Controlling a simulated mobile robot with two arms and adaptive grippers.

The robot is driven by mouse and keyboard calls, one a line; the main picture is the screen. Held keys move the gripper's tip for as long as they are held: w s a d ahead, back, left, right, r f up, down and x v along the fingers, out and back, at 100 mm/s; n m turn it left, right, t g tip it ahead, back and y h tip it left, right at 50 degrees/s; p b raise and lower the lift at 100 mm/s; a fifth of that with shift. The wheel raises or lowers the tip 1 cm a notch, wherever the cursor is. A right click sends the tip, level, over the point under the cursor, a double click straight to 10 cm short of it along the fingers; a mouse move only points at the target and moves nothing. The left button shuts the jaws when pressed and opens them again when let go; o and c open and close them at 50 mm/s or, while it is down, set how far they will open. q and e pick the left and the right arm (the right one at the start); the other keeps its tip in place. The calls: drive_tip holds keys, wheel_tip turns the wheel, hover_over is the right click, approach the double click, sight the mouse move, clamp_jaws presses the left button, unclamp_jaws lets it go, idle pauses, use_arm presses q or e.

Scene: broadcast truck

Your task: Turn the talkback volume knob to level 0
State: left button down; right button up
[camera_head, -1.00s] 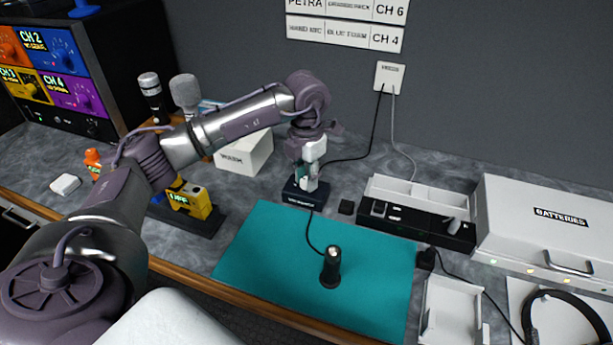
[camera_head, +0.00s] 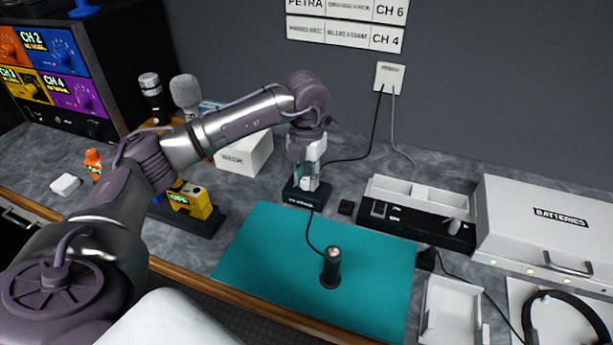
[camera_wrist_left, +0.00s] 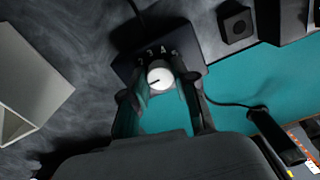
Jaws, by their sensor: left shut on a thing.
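The talkback box (camera_head: 304,197) is a small dark box at the back left corner of the teal mat. In the left wrist view its dark top (camera_wrist_left: 128,66) carries a white round knob (camera_wrist_left: 160,76) with a dark pointer line. Numerals including 3, 4 and 5 show along the knob's far side; the others are hidden. My left gripper (camera_head: 306,182) points down over the box. In the left wrist view its two fingers (camera_wrist_left: 158,92) stand on either side of the knob and are shut on it. My right gripper is not in view.
A white bin (camera_head: 245,152) stands left of the box, and a small black block (camera_head: 347,207) stands right. A yellow device (camera_head: 190,200) sits nearer, below my left arm.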

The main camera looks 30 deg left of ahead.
sight(306, 180)
use_arm(q)
drive_tip(key=c, duration=0.9)
unclamp_jaws()
wheel_tip(306, 180, up, 12)
drive_tip(key=shift+r, duration=0.1)
